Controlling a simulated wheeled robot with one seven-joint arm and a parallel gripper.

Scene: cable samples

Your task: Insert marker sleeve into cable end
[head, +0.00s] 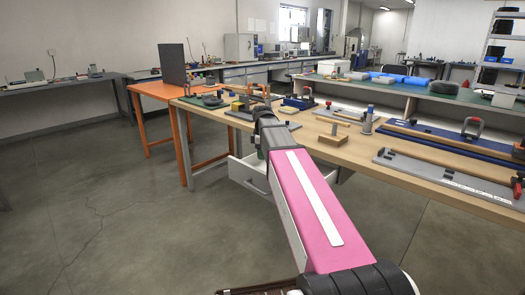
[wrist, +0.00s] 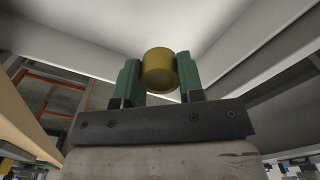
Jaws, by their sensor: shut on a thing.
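In the wrist view my gripper (wrist: 159,76) has two green fingers shut on a short yellow cylinder (wrist: 159,62), which may be the marker sleeve. The cylinder sits between the fingertips with white panels close behind it. I cannot pick out the cable end for certain in either view.
A white drawer (head: 246,175) stands open under the wooden workbench (head: 365,158), beside my arm's far end. Fixtures, a wooden block (head: 332,138) and a grey plate (head: 430,173) with a red-handled clamp crowd the top. An orange table (head: 150,90) stands left. Floor at left is clear.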

